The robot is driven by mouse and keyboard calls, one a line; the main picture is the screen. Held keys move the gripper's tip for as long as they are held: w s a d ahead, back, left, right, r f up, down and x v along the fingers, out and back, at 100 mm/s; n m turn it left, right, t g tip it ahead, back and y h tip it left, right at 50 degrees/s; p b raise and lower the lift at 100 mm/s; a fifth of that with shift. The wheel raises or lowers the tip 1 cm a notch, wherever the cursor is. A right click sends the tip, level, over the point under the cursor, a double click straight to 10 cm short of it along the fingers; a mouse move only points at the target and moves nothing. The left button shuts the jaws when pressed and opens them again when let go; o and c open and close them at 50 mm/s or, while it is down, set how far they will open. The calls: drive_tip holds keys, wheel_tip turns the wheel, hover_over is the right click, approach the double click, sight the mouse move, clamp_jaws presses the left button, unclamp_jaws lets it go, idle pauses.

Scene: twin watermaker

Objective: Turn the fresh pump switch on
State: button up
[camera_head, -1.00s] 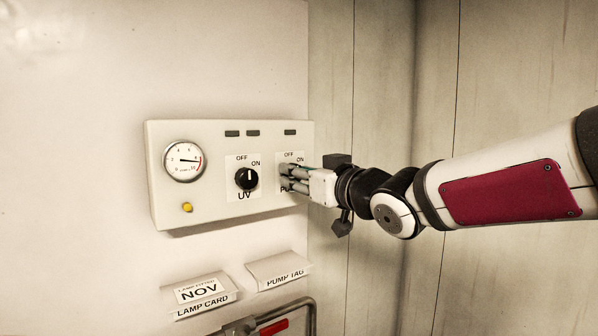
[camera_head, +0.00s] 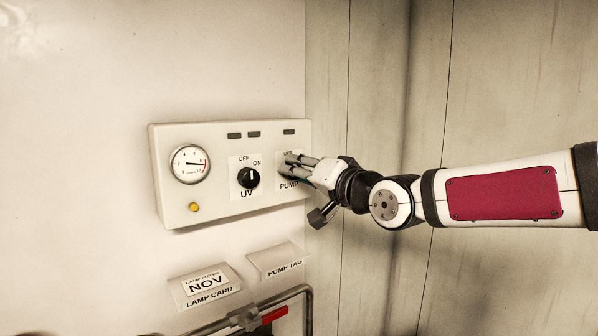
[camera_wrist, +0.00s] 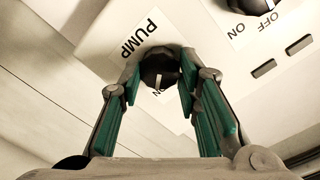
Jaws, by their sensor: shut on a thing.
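The pump switch is a round black knob (camera_wrist: 160,66) on a white plate marked PUMP (camera_head: 289,184), at the right end of the control box (camera_head: 225,212). My gripper (camera_wrist: 159,88) is shut on this knob, with a green-padded finger on each side.
The UV knob (camera_head: 248,177) sits left of the pump knob, with a gauge (camera_head: 190,164) and a yellow lamp (camera_head: 194,207) further left. A lamp card (camera_head: 205,287) and a pump tag (camera_head: 278,262) are below, above a metal pipe with a red handle (camera_head: 273,315). A wall corner lies right.

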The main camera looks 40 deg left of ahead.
drive_tip(key=shift+m, duration=0.6)
drive_tip(key=shift+f, duration=0.1)
drive_tip(key=o, duration=1.1)
drive_tip(key=shift+o, duration=0.2)
drive_tip(key=v, duration=1.2)
